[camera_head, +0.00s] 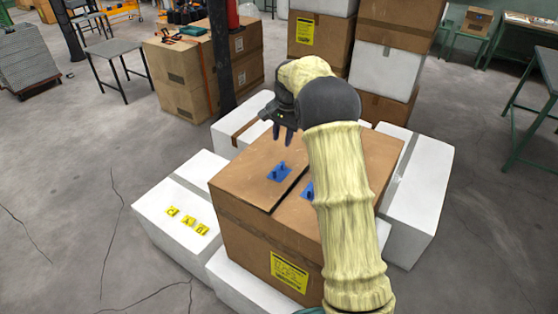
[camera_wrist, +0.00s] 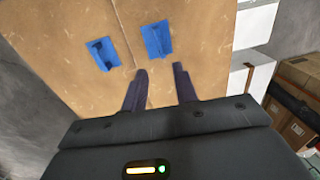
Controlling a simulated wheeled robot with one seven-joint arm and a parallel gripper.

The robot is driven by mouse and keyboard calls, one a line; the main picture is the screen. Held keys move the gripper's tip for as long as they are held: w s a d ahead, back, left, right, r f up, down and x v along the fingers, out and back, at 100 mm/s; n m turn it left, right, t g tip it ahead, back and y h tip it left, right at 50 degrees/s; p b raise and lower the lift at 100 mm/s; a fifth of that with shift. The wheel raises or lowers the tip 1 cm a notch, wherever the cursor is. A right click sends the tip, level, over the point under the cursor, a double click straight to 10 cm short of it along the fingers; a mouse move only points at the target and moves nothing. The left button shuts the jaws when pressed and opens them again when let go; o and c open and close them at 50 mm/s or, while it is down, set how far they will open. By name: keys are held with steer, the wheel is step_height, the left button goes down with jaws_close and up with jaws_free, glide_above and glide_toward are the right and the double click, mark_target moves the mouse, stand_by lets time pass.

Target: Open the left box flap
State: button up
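A cardboard box (camera_head: 245,232) stands in the middle of the head view, with its top flaps lying about flat. A dark gap separates the left flap (camera_head: 240,180) from the right flap (camera_head: 350,160). A blue handle (camera_head: 279,173) sits on the left flap near the gap. A second blue handle (camera_head: 307,191) on the right flap is partly hidden by my arm. My gripper (camera_head: 284,137) is above the far part of the left flap, fingers pointing down. In the wrist view, my gripper (camera_wrist: 160,71) is open and empty, with its fingertips near one blue handle (camera_wrist: 157,40).
White boxes surround the cardboard box, including one at left with yellow labels (camera_head: 173,212) and one at right (camera_head: 420,205). Stacked boxes (camera_head: 390,50) stand behind. A dark post (camera_head: 221,60) rises behind the gripper. Open floor lies at left.

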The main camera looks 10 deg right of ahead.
mark_target(278, 167)
steer(key=f+p, duration=0.1)
steer(key=f, duration=0.6)
steer(key=w+a+f+p, duration=0.1)
steer(key=f, duration=0.3)
steer(key=shift+f+p, duration=0.25)
steer(key=shift+p, duration=0.05)
steer(key=shift+s, duration=0.1)
jaws_close()
